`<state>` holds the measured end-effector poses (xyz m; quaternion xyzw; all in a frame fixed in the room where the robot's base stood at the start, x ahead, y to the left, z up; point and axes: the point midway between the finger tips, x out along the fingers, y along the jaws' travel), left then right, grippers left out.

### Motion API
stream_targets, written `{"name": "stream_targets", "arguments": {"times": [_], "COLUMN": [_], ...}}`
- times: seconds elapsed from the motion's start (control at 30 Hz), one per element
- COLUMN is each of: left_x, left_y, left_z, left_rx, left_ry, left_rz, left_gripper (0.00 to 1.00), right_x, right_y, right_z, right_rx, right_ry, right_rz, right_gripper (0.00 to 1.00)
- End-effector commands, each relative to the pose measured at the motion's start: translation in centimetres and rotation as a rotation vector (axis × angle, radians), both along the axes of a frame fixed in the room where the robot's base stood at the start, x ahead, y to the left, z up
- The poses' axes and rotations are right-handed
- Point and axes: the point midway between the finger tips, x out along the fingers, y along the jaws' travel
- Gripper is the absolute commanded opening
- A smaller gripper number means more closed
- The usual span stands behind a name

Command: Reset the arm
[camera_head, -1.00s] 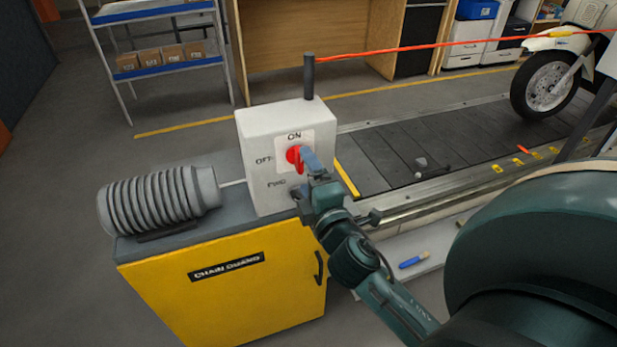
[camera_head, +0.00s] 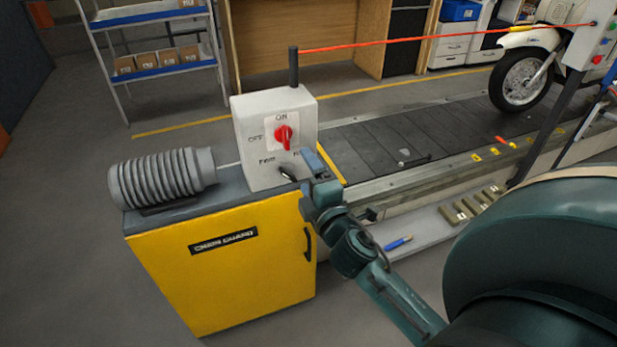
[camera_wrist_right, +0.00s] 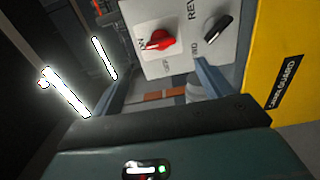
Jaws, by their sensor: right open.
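My right gripper (camera_head: 307,181) is open and empty in front of the white control box (camera_head: 247,152), just below and to the right of its red rotary switch (camera_head: 284,138). The red switch stands about upright beneath the ON label. A black selector (camera_head: 288,174) sits lower on the same face, partly behind a gripper finger. In the right wrist view the open fingers (camera_wrist_right: 160,84) point at the box, with the red switch (camera_wrist_right: 158,41) and black selector (camera_wrist_right: 218,29) beyond them. No contact with either shows. My left gripper is not in view.
The box stands on a yellow chain guard cabinet (camera_head: 228,265) beside a ribbed grey motor (camera_head: 163,180). The slat conveyor (camera_head: 375,147) runs right toward a white scooter (camera_head: 520,76). A red cord (camera_head: 430,42) crosses above. A blue marker (camera_head: 398,243) lies on a low ledge.

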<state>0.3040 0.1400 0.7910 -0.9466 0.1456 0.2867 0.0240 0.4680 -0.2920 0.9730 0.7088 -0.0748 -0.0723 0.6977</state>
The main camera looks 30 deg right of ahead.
Motion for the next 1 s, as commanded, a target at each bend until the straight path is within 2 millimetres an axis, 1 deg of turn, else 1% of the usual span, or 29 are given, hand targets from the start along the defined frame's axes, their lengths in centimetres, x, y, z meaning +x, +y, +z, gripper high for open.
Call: {"name": "stream_targets", "arguments": {"times": [0.77,0.87,0.97,1.0], "left_x": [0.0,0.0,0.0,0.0], "left_y": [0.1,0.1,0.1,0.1], "left_z": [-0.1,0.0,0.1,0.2], "left_rx": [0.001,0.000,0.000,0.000], "left_ry": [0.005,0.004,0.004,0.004], "left_rz": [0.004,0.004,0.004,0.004], "left_gripper": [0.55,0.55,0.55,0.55], "right_x": [0.1,-0.5,-2.5,-3.7], "right_y": [-0.1,0.8,3.0,4.2], "right_z": [-0.1,-1.7,-5.5,-7.3], "right_rx": [0.006,0.095,0.325,0.451], "right_ry": [0.002,0.034,0.116,0.161], "right_rz": [0.003,0.024,0.061,0.072], "right_gripper": [0.78,0.78,0.78,0.78]}}
